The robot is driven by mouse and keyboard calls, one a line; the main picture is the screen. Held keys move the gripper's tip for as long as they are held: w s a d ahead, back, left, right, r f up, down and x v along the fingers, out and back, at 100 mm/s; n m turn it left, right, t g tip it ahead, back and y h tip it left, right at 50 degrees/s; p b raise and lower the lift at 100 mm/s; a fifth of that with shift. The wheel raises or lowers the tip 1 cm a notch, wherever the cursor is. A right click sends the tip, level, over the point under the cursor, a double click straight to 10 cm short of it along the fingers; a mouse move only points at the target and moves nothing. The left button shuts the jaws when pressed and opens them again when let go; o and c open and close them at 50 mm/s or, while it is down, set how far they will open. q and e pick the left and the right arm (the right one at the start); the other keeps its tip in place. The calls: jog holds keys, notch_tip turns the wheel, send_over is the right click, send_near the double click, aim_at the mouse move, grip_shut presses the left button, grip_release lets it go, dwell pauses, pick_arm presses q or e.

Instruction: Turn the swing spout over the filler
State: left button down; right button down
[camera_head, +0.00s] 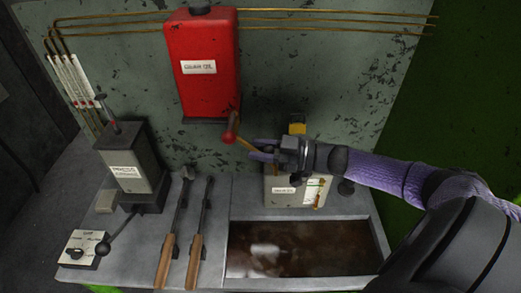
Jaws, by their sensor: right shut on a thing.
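The red oil tank (204,62) with a white label hangs on the back panel. Below its right corner is a red tap (231,128), with a thin brass-coloured spout (243,144) pointing right and slightly down. My right gripper (257,150) reaches in from the right and is shut on the outer part of the spout; its fingers hide the spout's end. A pale labelled box (285,193) stands below and behind the gripper. A yellow part (297,128) shows just above the gripper; whether it is the filler I cannot tell. My left gripper is out of view.
An open trough (300,250) of brown liquid lies in front of the box. Two wooden-handled tools (195,262) lie left of it. A dark lever unit (128,160) and a switch box (84,249) stand farther left. Brass pipes (330,21) run along the panel top.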

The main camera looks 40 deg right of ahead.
jog(key=shift+c, duration=2.1)
grip_release()
